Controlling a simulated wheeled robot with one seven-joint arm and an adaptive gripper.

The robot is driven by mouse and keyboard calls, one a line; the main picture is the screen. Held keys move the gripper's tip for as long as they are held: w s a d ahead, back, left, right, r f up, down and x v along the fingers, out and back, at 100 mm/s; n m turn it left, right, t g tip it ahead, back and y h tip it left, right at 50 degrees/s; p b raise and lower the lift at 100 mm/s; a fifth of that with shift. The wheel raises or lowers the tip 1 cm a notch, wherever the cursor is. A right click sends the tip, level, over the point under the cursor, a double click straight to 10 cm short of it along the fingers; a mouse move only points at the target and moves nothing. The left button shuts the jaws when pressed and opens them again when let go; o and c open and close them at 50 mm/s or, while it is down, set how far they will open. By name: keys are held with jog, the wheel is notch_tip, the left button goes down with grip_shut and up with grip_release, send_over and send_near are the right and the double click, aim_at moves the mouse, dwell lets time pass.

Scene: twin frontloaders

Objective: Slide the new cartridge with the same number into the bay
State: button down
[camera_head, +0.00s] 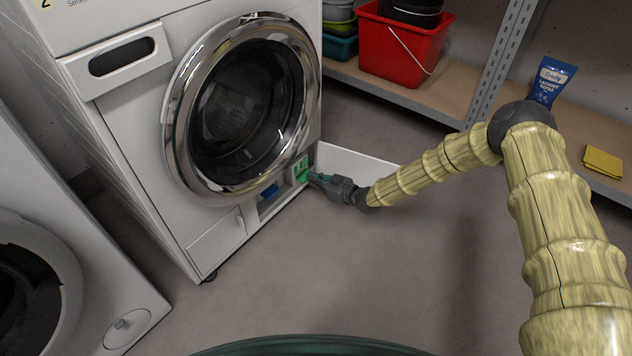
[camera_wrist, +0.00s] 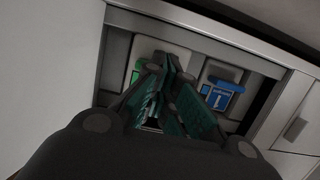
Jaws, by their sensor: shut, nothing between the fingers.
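A white washing machine (camera_head: 150,130) marked "2" has an open bay (camera_head: 262,207) low on its front. A green cartridge (camera_head: 300,167) sits at the bay's right end; in the wrist view only its green edge (camera_wrist: 136,74) shows beside my fingers. A blue cartridge (camera_head: 270,191) sits beside it in the bay and also shows in the wrist view (camera_wrist: 221,93), with a white mark. My gripper (camera_head: 314,177) is shut and empty, its teal fingertips (camera_wrist: 172,68) right in front of the green cartridge. Whether they touch it is unclear. I cannot read any cartridge number.
A white panel (camera_head: 352,160) stands out from the machine's right side, close to my gripper. A second machine (camera_head: 60,270) is at left. The floor in front is clear.

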aim_at(304, 174)
jog(key=shift+w+a+b, duration=0.45)
jog(key=shift+w+a, duration=0.2)
jog(key=shift+a, duration=0.2)
jog(key=shift+w+a+b, duration=0.4)
jog(key=shift+w+a, duration=0.2)
jog(key=shift+a, duration=0.25)
jog(key=shift+d, duration=0.1)
jog(key=shift+s+d+p, duration=0.7)
jog(key=shift+s+d, duration=0.2)
jog(key=shift+d, duration=0.3)
jog(key=shift+s+d+p, duration=0.65)
jog(key=shift+s+d, duration=0.25)
jog(key=shift+d, duration=0.25)
